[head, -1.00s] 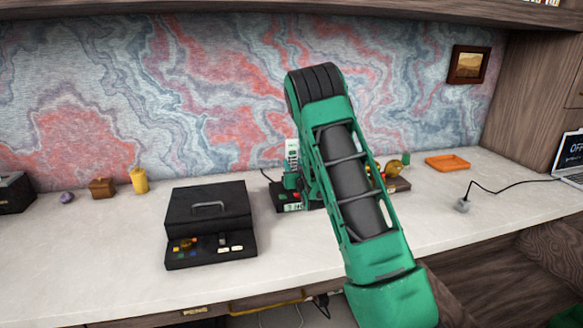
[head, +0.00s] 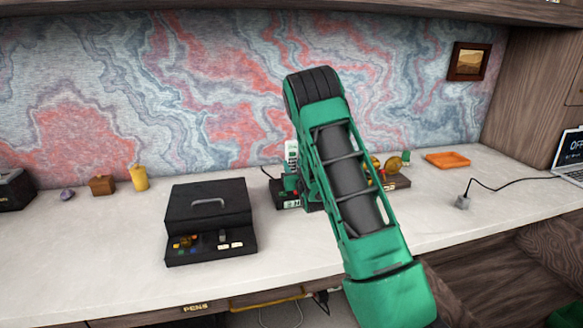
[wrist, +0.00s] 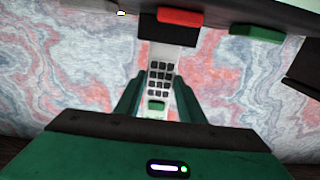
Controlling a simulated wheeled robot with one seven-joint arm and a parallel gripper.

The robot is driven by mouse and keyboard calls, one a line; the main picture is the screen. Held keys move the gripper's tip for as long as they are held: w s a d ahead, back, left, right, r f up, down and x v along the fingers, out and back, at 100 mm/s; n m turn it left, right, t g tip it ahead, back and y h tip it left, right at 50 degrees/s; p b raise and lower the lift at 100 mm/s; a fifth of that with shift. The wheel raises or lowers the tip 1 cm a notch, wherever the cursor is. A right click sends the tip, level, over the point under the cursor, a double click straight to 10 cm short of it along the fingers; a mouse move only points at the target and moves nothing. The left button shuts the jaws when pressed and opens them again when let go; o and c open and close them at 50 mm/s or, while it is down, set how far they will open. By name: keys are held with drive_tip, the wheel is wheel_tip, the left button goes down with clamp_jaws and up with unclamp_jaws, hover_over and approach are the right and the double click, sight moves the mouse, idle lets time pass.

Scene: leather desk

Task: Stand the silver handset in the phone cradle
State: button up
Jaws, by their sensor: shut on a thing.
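The silver handset (head: 291,154) stands about upright at the back of the desk, its keypad showing. My gripper (head: 291,182) is shut on it, partly hidden by my green arm. The black phone cradle (head: 281,194) with a small display sits directly below. In the wrist view, the handset (wrist: 161,80) lies between the two fingers of my gripper (wrist: 156,98). Its far end meets a dark block, which seems to be part of the cradle (wrist: 160,32). I cannot tell whether the handset is seated in it.
A black box with a handle (head: 209,215) stands left of the cradle. A dark stand with brass parts (head: 398,182) is to the right, partly behind my arm. An orange tray (head: 447,160) and a cabled plug (head: 462,202) lie farther right. The front middle desk is clear.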

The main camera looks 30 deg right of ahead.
drive_tip(key=shift+f, duration=0.95)
drive_tip(key=o, duration=1.3)
drive_tip(key=shift+o, duration=0.2)
drive_tip(key=v, duration=0.9)
drive_tip(key=shift+s+a+f, duration=0.1)
drive_tip(key=shift+a+f, duration=0.1)
drive_tip(key=shift+a, duration=0.05)
drive_tip(key=shift+s+a+r, duration=0.1)
drive_tip(key=shift+s, duration=0.55)
